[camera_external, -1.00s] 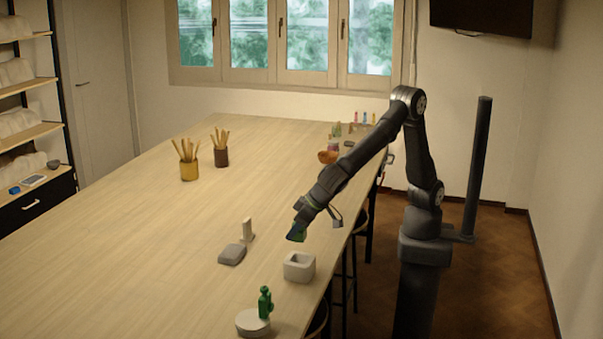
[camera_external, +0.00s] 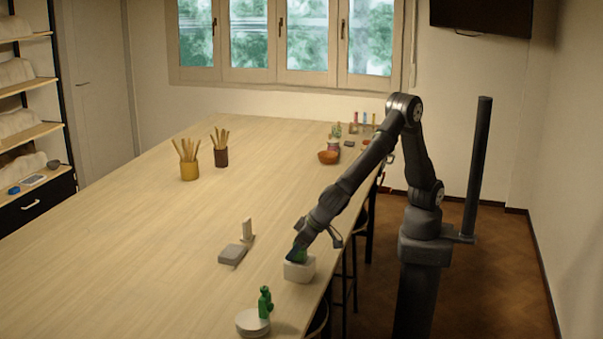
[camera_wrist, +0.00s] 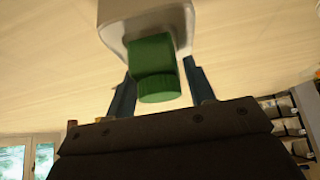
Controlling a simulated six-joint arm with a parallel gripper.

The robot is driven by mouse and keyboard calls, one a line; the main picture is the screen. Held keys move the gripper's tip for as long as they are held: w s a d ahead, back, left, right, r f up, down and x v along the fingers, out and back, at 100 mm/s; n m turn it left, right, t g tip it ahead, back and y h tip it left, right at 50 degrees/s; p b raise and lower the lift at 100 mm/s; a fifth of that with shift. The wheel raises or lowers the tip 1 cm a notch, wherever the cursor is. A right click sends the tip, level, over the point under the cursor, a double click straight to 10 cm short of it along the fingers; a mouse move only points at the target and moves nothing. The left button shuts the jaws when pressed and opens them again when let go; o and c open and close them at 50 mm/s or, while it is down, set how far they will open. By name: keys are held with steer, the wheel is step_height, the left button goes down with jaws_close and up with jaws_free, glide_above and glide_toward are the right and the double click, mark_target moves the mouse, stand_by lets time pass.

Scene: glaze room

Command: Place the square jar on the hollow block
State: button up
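The square jar (camera_wrist: 150,50) is green with a round green lid. In the wrist view it stands between the two fingers of my gripper (camera_wrist: 159,68), lid toward the camera. My gripper is shut on it. The hollow block (camera_wrist: 116,22) is pale with rounded edges and lies right behind the jar in that view. In the external view my gripper (camera_external: 297,253) is low over the hollow block (camera_external: 300,271), with a bit of the green jar showing at its top. The fingers hide the block's opening, and I cannot tell whether the jar touches the block.
Tool pots (camera_external: 190,170) stand farther back. The table's right edge is close.

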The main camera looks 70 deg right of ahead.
steer(key=shift+o, duration=0.7)
steer(key=shift+s+r, duration=0.1)
steer(key=shift+r, duration=0.2)
steer(key=v, duration=1.1)
steer(key=shift+s+r, duration=0.2)
steer(key=shift+r, duration=0.15)
